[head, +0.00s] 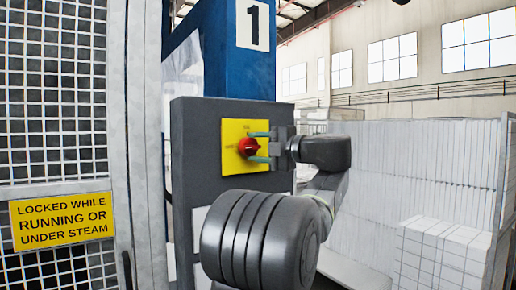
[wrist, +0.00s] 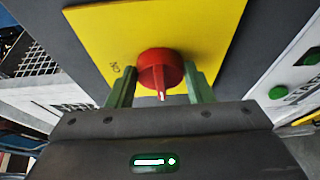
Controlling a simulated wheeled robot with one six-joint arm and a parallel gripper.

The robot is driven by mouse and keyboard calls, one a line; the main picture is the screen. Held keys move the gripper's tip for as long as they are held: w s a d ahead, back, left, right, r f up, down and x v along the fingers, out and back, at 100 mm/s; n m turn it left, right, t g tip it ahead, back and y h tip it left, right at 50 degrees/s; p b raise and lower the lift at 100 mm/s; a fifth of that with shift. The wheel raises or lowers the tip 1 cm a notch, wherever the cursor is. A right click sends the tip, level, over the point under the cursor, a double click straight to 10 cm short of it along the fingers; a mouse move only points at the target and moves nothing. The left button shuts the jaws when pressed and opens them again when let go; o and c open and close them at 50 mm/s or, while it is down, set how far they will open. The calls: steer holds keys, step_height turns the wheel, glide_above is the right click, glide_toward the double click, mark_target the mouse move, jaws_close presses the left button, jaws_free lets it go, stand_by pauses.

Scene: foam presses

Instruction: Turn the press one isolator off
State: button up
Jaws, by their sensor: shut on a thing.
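The press one isolator is a red rotary knob (head: 247,147) on a yellow plate (head: 232,166), mounted on a dark grey box (head: 200,112) below the number 1 sign. In the wrist view the red knob (wrist: 160,68) has a white pointer mark facing the picture's bottom, towards my gripper's body. An "ON" label lies left of it on the yellow plate (wrist: 160,25). My gripper (head: 259,147) reaches in from the right and is shut on the knob, with one green finger above and one below. In the wrist view the fingers flank the knob. Other plate lettering is too small to read.
A wire mesh guard (head: 55,90) with a yellow warning sign (head: 62,221) stands at left. A blue column (head: 238,72) rises behind the box. Stacked white blocks (head: 440,250) stand at right. Green buttons (wrist: 278,92) on a pale panel show right in the wrist view.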

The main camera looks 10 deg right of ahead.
steer(key=o, duration=1)
steer(key=b+v, duration=0.2)
steer(key=v, duration=1.1)
steer(key=shift+s+d, duration=0.25)
steer(key=shift+d, duration=0.05)
steer(key=shift+w+a, duration=0.1)
steer(key=p+x, duration=0.2)
steer(key=x, duration=1.1)
steer(key=shift+w+a, duration=0.2)
steer(key=shift+a, duration=0.1)
